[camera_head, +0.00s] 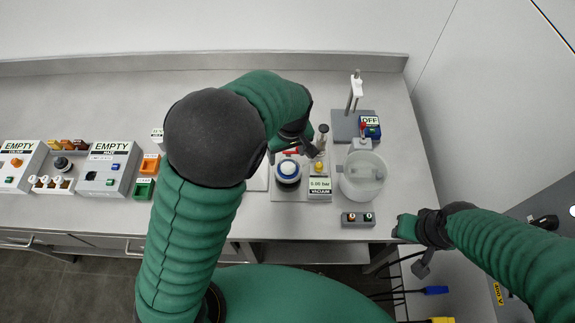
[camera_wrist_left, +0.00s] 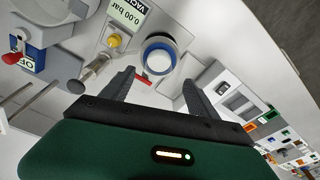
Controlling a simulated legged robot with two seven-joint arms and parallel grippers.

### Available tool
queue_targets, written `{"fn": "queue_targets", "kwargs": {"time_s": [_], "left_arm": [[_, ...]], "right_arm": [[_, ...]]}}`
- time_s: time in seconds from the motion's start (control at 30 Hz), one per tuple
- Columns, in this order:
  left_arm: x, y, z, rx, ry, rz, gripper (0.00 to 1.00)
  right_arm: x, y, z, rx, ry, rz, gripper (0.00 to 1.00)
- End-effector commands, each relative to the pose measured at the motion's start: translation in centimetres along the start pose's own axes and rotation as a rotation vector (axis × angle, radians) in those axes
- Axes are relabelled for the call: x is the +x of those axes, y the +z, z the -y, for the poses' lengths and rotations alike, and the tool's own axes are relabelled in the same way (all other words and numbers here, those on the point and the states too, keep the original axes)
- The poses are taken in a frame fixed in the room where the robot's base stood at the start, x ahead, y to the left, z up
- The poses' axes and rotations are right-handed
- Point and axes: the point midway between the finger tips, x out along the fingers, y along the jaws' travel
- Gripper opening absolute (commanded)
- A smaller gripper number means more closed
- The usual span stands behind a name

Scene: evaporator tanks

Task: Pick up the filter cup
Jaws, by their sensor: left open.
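A round white piece with a blue ring, which looks like the filter cup (camera_head: 288,169), sits on the vacuum station, left of its 0.00 bar display. In the left wrist view the cup (camera_wrist_left: 159,57) lies just beyond my fingertips, roughly centred between them. My left gripper (camera_head: 303,147) is behind the cup in the head view, partly hidden by my own arm. In the wrist view the left gripper (camera_wrist_left: 157,80) has its fingers spread and nothing between them touches both. My right gripper (camera_head: 408,228) is by the table's front right edge; its fingers do not show clearly.
The vacuum display (camera_head: 319,185) and a metal cylinder (camera_head: 322,134) stand close to the cup. A clear vessel (camera_head: 363,178) and a stand with an OFF box (camera_head: 370,127) are to the right. A small button box (camera_head: 358,219) is in front. EMPTY boxes (camera_head: 106,172) stand left.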

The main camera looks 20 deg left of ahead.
Motion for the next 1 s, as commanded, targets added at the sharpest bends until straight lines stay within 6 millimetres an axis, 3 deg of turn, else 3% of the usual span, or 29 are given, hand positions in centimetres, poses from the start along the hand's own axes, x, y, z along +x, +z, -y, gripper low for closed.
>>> {"fn": "queue_targets", "kwargs": {"time_s": [0.33, 0.6, 1.0], "left_arm": [[5.1, 0.2, -0.1, 0.001, -0.001, 0.0, 0.69], [5.6, 0.1, -0.1, 0.001, 0.003, -0.001, 0.68], [5.6, 0.2, -0.1, 0.001, 0.001, -0.001, 0.15]], "right_arm": [[-1.1, -0.3, 0.0, 0.001, 0.0, 0.0, 0.38], [-1.1, -0.2, 0.0, 0.001, 0.0, 0.0, 0.38], [-1.1, -0.2, 0.0, 0.0, 0.0, 0.0, 0.38]]}}
